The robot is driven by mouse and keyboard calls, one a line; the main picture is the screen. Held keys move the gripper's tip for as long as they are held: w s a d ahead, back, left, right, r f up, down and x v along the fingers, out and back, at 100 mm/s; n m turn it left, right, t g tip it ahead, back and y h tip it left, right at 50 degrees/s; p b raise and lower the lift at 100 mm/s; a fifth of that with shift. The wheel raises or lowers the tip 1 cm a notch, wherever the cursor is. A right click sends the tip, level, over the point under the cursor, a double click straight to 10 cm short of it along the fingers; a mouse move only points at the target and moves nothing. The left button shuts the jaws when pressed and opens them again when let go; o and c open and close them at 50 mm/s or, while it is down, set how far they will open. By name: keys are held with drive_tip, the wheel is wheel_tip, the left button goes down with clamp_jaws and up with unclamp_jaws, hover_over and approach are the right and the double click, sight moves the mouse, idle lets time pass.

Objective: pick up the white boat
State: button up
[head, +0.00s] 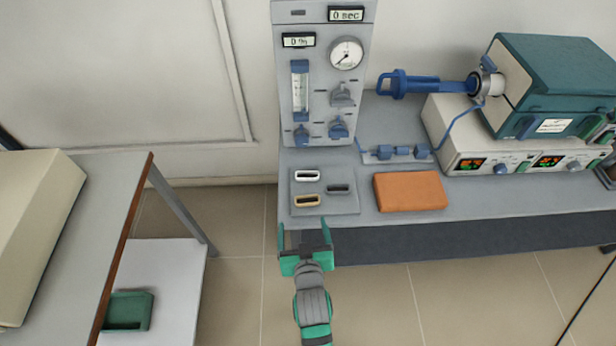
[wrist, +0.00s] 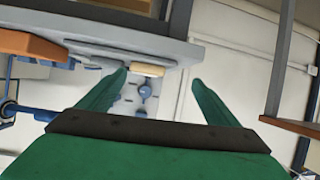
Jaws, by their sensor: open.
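The white boat (head: 307,179) is a small open oblong dish with a dark hollow. It lies at the back left of a grey tray (head: 336,207) on the grey bench, in the head view. A tan boat (head: 306,206) lies in front of it, and a dark grey boat (head: 339,188) lies to its right. My gripper (head: 304,232) is open and empty, at the bench's front edge, nearer to me than the boats. In the wrist view my open green fingers (wrist: 160,80) show, with the tan boat (wrist: 147,70) between their tips; I cannot make out the white boat there.
An orange block (head: 410,191) lies right of the tray. A grey gauge panel (head: 322,75) stands behind the tray. A teal furnace (head: 550,85) on a control box (head: 510,145) stands at the right. Another table (head: 90,230) is at the left, with a floor gap between.

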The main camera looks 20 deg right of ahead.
drive_tip(key=m+g, duration=0.1)
approach(307, 173)
drive_tip(key=shift+h, duration=0.3)
drive_tip(key=v, duration=0.4)
drive_tip(key=shift+a+r, duration=0.15)
drive_tip(key=shift+a, duration=0.25)
drive_tip(key=shift+w+d, duration=0.15)
drive_tip(key=shift+w, duration=0.15)
drive_tip(key=x, duration=0.4)
drive_tip(key=shift+w, duration=0.15)
drive_tip(key=shift+f+x, duration=0.15)
drive_tip(key=shift+x, duration=1.4)
drive_tip(key=shift+f+x, duration=0.15)
drive_tip(key=shift+x, duration=1.45)
drive_tip(key=shift+s+d, duration=0.2)
drive_tip(key=shift+s, duration=0.1)
drive_tip(key=shift+a, duration=0.1)
drive_tip(key=c, duration=1.2)
